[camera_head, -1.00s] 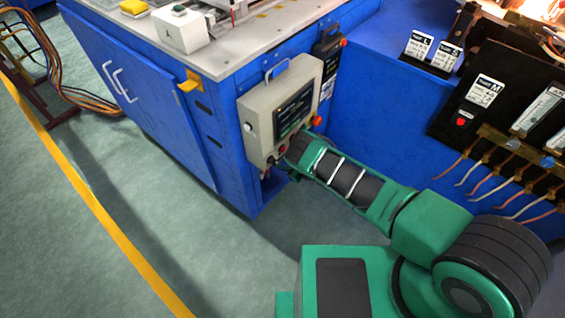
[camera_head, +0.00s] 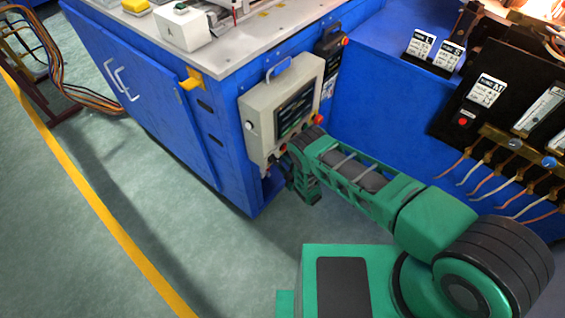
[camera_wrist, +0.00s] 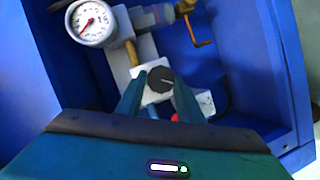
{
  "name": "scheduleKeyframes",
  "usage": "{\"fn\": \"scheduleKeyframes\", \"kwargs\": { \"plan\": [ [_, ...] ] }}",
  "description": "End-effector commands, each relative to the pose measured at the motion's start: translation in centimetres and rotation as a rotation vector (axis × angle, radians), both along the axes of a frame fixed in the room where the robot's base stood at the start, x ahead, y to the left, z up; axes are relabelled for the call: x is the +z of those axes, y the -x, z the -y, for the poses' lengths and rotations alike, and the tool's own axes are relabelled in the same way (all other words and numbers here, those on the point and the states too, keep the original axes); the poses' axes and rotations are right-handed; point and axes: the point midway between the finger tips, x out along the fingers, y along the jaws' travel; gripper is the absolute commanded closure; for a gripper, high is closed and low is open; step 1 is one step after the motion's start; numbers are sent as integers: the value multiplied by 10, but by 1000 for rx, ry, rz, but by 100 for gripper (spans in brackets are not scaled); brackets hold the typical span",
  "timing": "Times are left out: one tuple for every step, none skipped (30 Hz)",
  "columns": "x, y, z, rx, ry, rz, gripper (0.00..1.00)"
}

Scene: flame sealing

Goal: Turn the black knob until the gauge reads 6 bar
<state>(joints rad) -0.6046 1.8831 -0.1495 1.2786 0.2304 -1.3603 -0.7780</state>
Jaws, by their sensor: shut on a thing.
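The black knob (camera_wrist: 160,79) sits on a pale block inside a blue recess in the wrist view, with a light mark line on its face. My gripper (camera_wrist: 158,92) has one finger on each side of the knob and is shut on it. The round white gauge (camera_wrist: 90,22) is at the upper left, with a red needle toward its lower left. Its numbers are too small to read surely. In the head view the fingers, the knob and the gauge are hidden near the blue cabinet's lower corner.
A brass-coloured lever (camera_wrist: 201,30) and pipework are above the knob. A red part (camera_wrist: 175,117) lies just below it. In the head view a grey control box (camera_head: 265,112) with a screen hangs on the blue cabinet (camera_head: 165,115), close above my wrist. Open floor lies to the left.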

Motion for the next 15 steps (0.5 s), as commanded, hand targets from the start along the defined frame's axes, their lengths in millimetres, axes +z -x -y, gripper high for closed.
{"fn": "scheduleKeyframes", "kwargs": {
  "plan": [
    [-6,5,2,-2,29,24,88],
    [-6,5,1,-3,46,46,88],
    [-7,5,1,-2,68,75,88],
    [-7,5,1,-2,84,97,88],
    [-7,5,1,-2,102,118,88],
    [-8,6,1,-1,123,144,88],
    [-8,6,1,-1,137,163,88],
    [-8,6,1,-1,153,182,88],
    [-9,6,1,-1,171,207,88],
    [-9,6,0,0,184,224,88],
    [-9,6,0,0,196,240,88],
    [-10,6,0,0,215,261,88],
    [-10,6,0,0,225,274,88],
    [-10,6,0,0,237,289,88],
    [-10,6,0,1,250,307,88]
  ]
}}
